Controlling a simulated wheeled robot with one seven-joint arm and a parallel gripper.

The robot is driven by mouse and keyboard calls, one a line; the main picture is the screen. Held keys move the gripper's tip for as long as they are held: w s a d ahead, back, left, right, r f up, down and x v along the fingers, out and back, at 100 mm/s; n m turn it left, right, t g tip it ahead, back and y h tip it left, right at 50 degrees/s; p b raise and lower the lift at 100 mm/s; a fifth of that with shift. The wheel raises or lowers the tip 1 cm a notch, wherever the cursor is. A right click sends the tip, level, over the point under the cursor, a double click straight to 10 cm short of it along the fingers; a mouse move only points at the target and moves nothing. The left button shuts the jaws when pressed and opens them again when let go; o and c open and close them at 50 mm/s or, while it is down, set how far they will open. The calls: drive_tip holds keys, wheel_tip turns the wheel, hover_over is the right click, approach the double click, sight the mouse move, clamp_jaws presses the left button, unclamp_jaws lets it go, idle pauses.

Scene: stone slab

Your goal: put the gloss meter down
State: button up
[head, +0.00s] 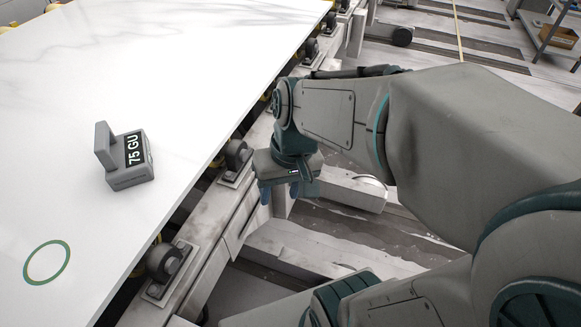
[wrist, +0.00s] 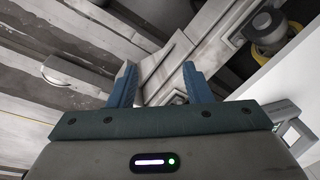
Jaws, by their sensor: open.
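The gloss meter (head: 128,172) is a grey block with a raised grip and a dark display reading "75 GU". It rests on the white stone slab (head: 150,60), apart from my gripper. My gripper (head: 287,190) is open and empty, to the right of the slab's edge in the head view and pointing down over the conveyor frame and floor. The wrist view shows its two blue fingers (wrist: 160,78) spread with nothing between them. A grey shape at the wrist view's right edge looks like part of the meter, cut off by the frame.
A green ring (head: 47,262) is marked on the slab's near corner, in front of the meter. Dark rollers (head: 166,262) on a pale metal frame run along the slab's right edge. A shelf with a cardboard box (head: 556,36) stands far right. Much of the slab is bare.

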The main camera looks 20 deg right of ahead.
drive_tip(key=shift+s+d+r+t+h, duration=0.1)
drive_tip(key=shift+s+d+t+h, duration=0.15)
drive_tip(key=shift+d, duration=0.3)
drive_tip(key=shift+s+d+r+t+h, duration=0.15)
drive_tip(key=shift+d+h, duration=0.15)
drive_tip(key=shift+d, duration=0.25)
drive_tip(key=shift+s+d+r+t+h, duration=0.15)
drive_tip(key=shift+d+t+h, duration=0.1)
drive_tip(key=shift+d, duration=0.3)
drive_tip(key=shift+c, duration=0.4)
idle(2.4)
